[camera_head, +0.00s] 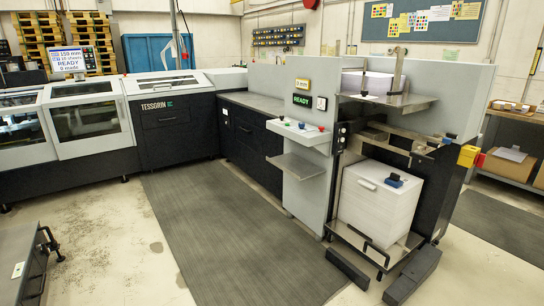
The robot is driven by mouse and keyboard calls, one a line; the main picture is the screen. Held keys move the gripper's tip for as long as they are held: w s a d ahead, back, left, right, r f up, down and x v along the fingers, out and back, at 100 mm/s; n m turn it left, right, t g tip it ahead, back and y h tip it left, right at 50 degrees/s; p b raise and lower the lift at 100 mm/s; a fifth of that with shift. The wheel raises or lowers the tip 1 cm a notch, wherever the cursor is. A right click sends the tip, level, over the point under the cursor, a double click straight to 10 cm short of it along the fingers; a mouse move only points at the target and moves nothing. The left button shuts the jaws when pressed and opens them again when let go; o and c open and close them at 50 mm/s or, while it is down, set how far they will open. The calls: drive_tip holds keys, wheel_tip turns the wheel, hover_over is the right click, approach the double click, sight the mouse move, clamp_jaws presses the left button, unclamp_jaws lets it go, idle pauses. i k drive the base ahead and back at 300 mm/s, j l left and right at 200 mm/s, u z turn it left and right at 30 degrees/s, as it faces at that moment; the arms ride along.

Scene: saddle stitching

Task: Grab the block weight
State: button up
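The stack stands on a metal platform (347,233) near the floor. Another white paper pile (368,83) lies on the upper shelf (399,101), above the bay. My gripper is not in view.
A grey mat (222,235) gives free room along the machine. A dark metal unit (22,265) stands at lower left. A yellow box (468,156) hangs at the bay's right.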

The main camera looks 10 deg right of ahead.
sight(393, 181)
drive_tip(key=i, duration=2.1)
drive_tip(key=i+j+z, duration=0.1)
drive_tip(key=i+z, duration=0.3)
drive_tip(key=i, duration=0.2)
drive_tip(key=i+j+z, duration=0.4)
drive_tip(key=i, duration=0.15)
drive_tip(key=i+j+z, duration=0.8)
drive_tip(key=i+j, duration=0.15)
drive_tip(key=j, duration=0.1)
